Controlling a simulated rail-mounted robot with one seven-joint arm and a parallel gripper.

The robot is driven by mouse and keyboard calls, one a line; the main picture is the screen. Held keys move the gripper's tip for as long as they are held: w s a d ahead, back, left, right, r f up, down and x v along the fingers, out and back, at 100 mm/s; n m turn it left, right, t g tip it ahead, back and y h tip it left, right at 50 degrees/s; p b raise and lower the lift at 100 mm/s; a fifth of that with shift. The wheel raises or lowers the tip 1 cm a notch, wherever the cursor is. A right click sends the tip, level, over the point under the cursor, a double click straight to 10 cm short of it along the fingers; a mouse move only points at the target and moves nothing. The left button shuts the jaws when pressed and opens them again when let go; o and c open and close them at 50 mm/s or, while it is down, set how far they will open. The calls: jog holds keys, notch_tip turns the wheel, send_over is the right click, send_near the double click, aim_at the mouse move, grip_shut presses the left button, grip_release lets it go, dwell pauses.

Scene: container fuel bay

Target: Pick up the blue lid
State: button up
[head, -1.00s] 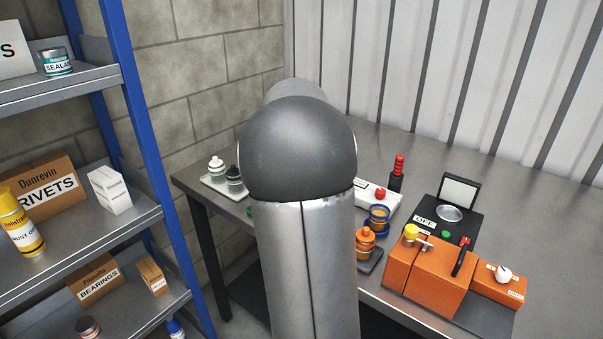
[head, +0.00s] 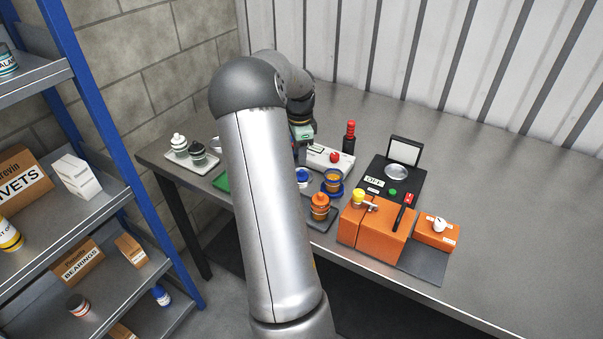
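A small blue round thing with a white part below it (head: 303,177), which looks like the blue lid, is on the table just right of my upright arm link. Beside it on the right is an amber-and-blue round item (head: 333,183) with a wide blue base. My gripper (head: 300,155) points down above and slightly behind the blue thing. It is small and partly hidden by my arm, so its fingers are not clear. I cannot tell whether it touches anything.
An orange bottle (head: 320,206) stands on a dark tray close in front. A white device with a red knob (head: 330,158), a black scale-like unit (head: 393,180) and an orange machine (head: 376,230) crowd the right. The table's far right is clear.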

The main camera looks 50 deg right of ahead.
aim_at(301, 171)
jog(key=shift+s+d+f+p, duration=0.1)
jog(key=shift+f+p, duration=0.35)
jog(key=shift+f, duration=1.1)
jog(key=shift+s+f+p, duration=0.1)
jog(key=shift+f+p, duration=0.35)
jog(key=shift+f, duration=1.1)
grip_shut()
